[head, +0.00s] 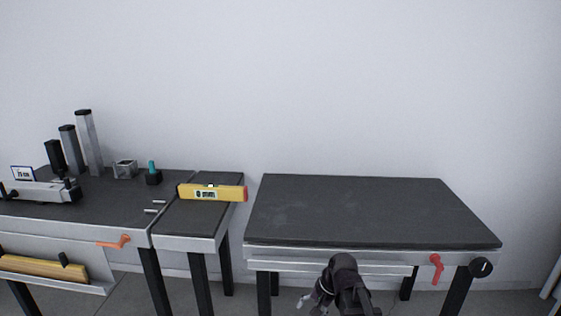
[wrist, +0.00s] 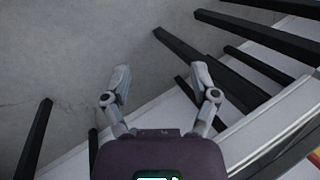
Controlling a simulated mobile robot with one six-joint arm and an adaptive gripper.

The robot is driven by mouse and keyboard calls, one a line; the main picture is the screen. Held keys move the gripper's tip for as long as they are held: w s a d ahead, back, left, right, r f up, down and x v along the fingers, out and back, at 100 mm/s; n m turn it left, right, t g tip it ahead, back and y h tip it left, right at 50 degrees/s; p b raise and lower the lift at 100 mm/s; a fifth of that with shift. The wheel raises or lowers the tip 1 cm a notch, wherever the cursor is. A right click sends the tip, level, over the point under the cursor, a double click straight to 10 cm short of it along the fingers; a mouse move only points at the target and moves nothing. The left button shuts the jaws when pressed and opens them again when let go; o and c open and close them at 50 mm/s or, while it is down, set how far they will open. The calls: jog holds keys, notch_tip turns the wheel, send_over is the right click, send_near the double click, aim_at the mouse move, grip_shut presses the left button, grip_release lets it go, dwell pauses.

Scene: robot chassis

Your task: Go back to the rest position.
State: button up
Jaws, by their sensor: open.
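My gripper (wrist: 161,76) shows in the wrist view with its two grey fingers spread apart and nothing between them. In the head view my dark arm is at the bottom, in front of the right-hand table (head: 375,210). A small grey part beside it there may be a finger, but it is too small to tell. The wrist view looks past the fingers at floor and dark table legs (wrist: 245,60).
The right-hand table top is bare. A small table (head: 185,243) to its left holds a yellow level (head: 212,193). The left bench (head: 110,208) carries grey posts (head: 89,143), a clamp-like tool (head: 40,192) and small parts. An orange handle (head: 115,242) sticks out in front.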

jog(key=s+d+f+n+h+b, duration=0.2)
jog(key=s+d+f+n+h, duration=0.25)
jog(key=d, duration=0.35)
notch_tip(320, 180, up, 28)
jog(key=s+p, duration=0.1)
jog(key=p, duration=2.6)
jog(key=shift+d, duration=0.25)
jog(key=shift+f, duration=0.15)
